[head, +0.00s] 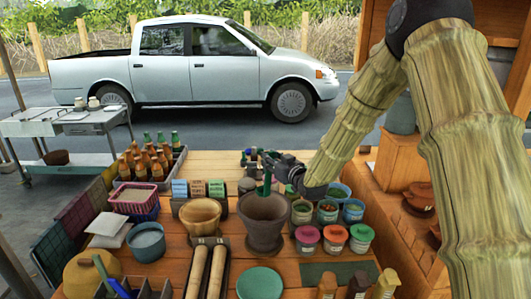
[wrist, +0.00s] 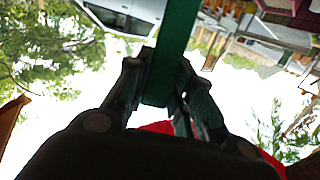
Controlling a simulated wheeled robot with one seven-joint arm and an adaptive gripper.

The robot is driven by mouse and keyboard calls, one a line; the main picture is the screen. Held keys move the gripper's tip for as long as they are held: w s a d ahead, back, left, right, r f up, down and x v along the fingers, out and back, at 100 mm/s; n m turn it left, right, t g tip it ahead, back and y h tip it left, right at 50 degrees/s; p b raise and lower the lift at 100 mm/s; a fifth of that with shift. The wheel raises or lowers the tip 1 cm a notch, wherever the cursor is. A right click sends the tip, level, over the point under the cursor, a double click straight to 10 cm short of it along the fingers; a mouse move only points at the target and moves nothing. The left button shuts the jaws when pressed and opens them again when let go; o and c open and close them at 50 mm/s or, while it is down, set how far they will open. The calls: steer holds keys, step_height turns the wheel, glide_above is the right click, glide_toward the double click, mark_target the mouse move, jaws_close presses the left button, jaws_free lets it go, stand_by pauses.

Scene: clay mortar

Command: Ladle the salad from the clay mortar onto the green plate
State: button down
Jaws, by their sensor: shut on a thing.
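The dark brown clay mortar (head: 265,226) stands near the middle of the wooden table. The green plate (head: 260,283) lies in front of it, near the bottom edge of the head view, and looks empty. My gripper (head: 264,163) is above the mortar, shut on the green ladle (head: 266,184). The ladle's handle goes down towards the mortar's mouth; its lower end and the salad cannot be made out. In the wrist view my gripper (wrist: 160,95) has its fingers on either side of the ladle's green handle (wrist: 172,45).
A tan pot (head: 200,217) stands left of the mortar, with two wooden pestles (head: 206,272) in front of it. Several small tins (head: 335,238) crowd the right side. Bottles (head: 146,164) and a pink basket (head: 132,197) stand at left. Shakers (head: 384,285) stand at front right.

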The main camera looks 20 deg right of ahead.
mark_target(269, 172)
steer(key=shift+w+f, duration=0.15)
steer(key=shift+w, duration=0.05)
step_height(269, 172, down, 5)
steer(key=b, duration=0.2)
steer(key=shift+s+f+b, duration=0.1)
steer(key=shift+s+b, duration=0.05)
steer(key=shift+b, duration=0.2)
steer(key=shift+s+f+b, duration=0.35)
steer(key=shift+s+b, duration=0.15)
steer(key=f, duration=0.1)
steer(key=f+b, duration=0.1)
steer(key=shift+w+f+b, duration=0.3)
steer(key=shift+f, duration=0.1)
steer(key=shift+s+f+b, duration=0.2)
steer(key=shift+f+b, duration=0.6)
steer(key=shift+f, duration=0.1)
step_height(269, 172, down, 7)
steer(key=b, duration=0.4)
steer(key=shift+w, duration=0.1)
